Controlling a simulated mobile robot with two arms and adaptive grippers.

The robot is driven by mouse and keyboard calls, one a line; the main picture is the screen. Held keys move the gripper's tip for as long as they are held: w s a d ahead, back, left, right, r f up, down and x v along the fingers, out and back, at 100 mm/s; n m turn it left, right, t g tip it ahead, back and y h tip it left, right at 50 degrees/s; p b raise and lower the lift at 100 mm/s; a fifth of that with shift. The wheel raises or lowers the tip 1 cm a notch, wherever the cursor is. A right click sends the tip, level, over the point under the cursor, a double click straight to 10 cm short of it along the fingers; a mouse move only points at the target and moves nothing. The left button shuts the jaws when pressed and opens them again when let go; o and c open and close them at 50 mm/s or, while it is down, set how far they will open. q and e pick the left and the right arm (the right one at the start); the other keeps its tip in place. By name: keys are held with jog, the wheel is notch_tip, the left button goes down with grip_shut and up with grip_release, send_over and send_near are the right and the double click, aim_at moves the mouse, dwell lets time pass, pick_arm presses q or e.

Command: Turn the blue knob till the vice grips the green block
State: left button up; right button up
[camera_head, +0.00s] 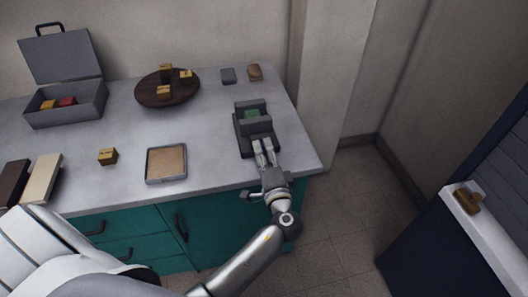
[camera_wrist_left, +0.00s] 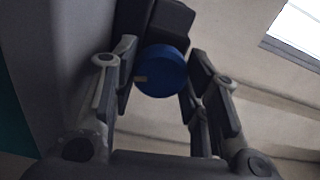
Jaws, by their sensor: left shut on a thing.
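The dark grey vice (camera_head: 243,141) stands near the right end of the grey counter. The green block (camera_head: 253,113) sits between its jaws; whether both jaws touch it I cannot tell. My left gripper (camera_head: 264,147) reaches the vice's near end. In the left wrist view the blue knob (camera_wrist_left: 165,75), round with a small pale mark on its face, lies between the fingers of my left gripper (camera_wrist_left: 160,80), which is shut on it. In the head view the knob is hidden by the gripper. My right gripper is not in view.
A tan-filled tray (camera_head: 166,179) and a small yellow block (camera_head: 108,156) lie left of the vice. A round wooden board (camera_head: 146,91) with several yellow blocks and an open grey case (camera_head: 97,106) stand farther back. The wall pillar (camera_head: 335,80) rises close to the right.

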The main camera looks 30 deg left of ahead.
pick_arm(q)
jog(key=shift+m, duration=0.3)
jog(key=o, duration=1)
jog(key=shift+o, duration=0.2)
jog(key=shift+f, duration=0.1)
jog(key=shift+s+d, duration=0.2)
jog(key=v, duration=0.7)
jog(key=shift+s+d, duration=0.15)
jog(key=shift+s, duration=0.05)
